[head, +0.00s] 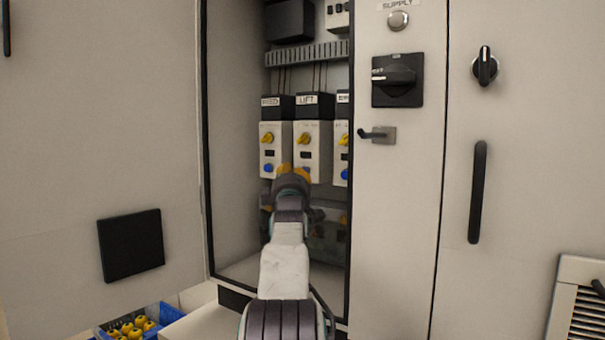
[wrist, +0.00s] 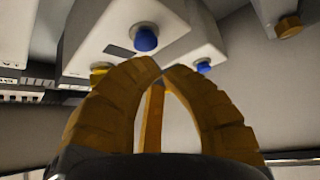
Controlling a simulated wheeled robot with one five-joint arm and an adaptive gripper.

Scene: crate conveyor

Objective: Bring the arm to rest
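My arm reaches up and forward into the open cabinet (head: 240,265) in the head view. My gripper (head: 293,170) is just below and in front of the drive units marked FEED (head: 279,150) and LIFT (head: 313,160). In the wrist view my gripper's (wrist: 161,70) two orange fingers curve together, with their tips almost meeting. A narrow orange strip shows between them; I cannot tell what it is. I see nothing clearly held. Beyond the fingertips are a blue button (wrist: 145,38) and a second blue button (wrist: 204,67). The LIFT unit's blue button is hidden in the head view.
A third drive unit (head: 342,155) is partly cut off by the cabinet edge. Right are a SUPPLY lamp (head: 398,20), a black rotary switch (head: 397,78), a small lever (head: 378,135) and a long black handle (head: 478,192). A blue bin (head: 160,315) with several yellow items stands lower left.

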